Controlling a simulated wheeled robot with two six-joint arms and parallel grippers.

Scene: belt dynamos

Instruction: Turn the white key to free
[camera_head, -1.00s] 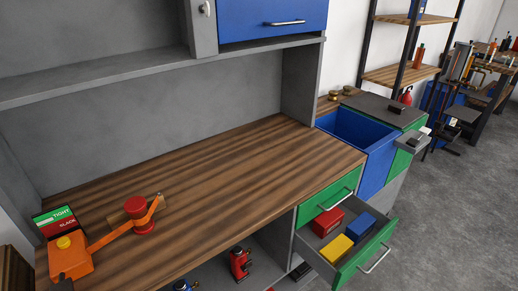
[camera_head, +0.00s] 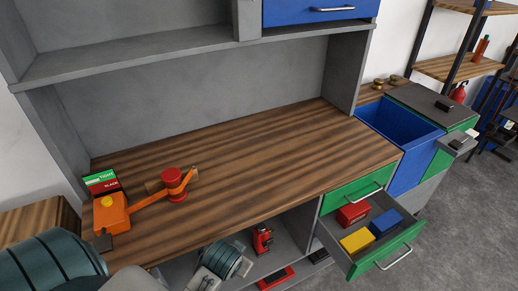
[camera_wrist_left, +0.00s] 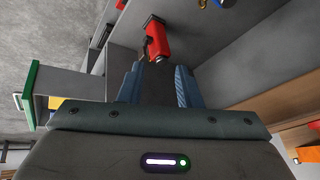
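The white key is not visible in any current view; the grey upright post (camera_head: 246,20) beside the blue cabinet door (camera_head: 315,10) is cut off at the top. My left gripper shows in the left wrist view (camera_wrist_left: 158,86) with its two bluish fingers apart and nothing between them. It points toward a red jack (camera_wrist_left: 158,38) in the open space under the workbench. In the head view my left arm comes in at the lower left, and its fingertips cannot be made out. My right gripper is not in view.
The wooden bench top (camera_head: 260,150) is mostly clear. An orange unit (camera_head: 111,213) with a belt to a red pulley (camera_head: 173,182) sits at its left, before a green-and-red TIGHT/SLACK sign (camera_head: 102,182). A green drawer (camera_head: 382,262) stands open with boxes inside.

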